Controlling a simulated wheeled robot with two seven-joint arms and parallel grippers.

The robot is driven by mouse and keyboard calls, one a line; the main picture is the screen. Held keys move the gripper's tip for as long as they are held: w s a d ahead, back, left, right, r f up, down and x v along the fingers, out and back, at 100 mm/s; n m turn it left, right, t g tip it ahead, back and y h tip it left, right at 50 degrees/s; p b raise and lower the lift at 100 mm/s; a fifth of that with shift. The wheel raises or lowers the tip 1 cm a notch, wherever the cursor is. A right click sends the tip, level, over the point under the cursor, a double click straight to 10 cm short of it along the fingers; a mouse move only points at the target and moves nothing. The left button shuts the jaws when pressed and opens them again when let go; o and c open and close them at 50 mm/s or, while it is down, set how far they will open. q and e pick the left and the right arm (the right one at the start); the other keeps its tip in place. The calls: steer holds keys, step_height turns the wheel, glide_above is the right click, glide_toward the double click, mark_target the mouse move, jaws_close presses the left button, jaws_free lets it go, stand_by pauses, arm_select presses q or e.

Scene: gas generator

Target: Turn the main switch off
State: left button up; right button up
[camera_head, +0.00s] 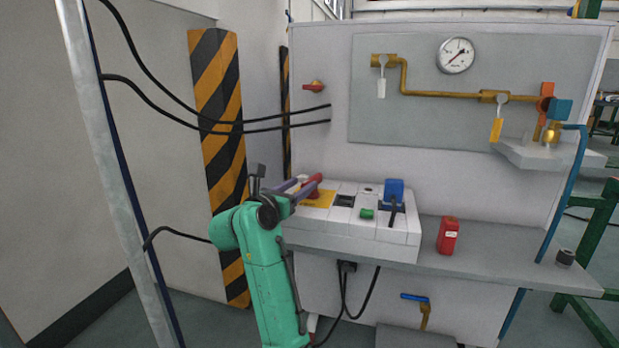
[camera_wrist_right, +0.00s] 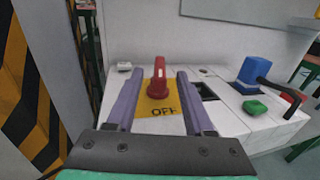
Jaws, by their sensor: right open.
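A red switch knob (camera_wrist_right: 159,82) stands on a yellow plate (camera_wrist_right: 155,107) marked OFF, on top of the white control panel. In the right wrist view its handle is upright in the picture, in line with my fingers. My right gripper (camera_wrist_right: 161,76) is open, with one purple finger on each side of the knob and a visible gap on both sides. In the head view my right gripper (camera_head: 309,182) is over the panel's left end and partly hides the knob; the yellow plate (camera_head: 325,199) shows beside it. My left gripper is not in view.
The white panel (camera_head: 385,238) also bears a green button (camera_head: 367,213) and a blue block (camera_head: 394,188) with a black lever. Another red knob (camera_head: 315,87) is on the upright wall. A striped post (camera_head: 217,120) stands left.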

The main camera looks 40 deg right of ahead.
mark_target(312, 177)
steer(key=x, duration=0.6)
steer(key=shift+d, duration=0.15)
steer(key=shift+c, duration=0.3)
jaws_close()
steer(key=shift+f, duration=0.1)
stand_by(0.7)
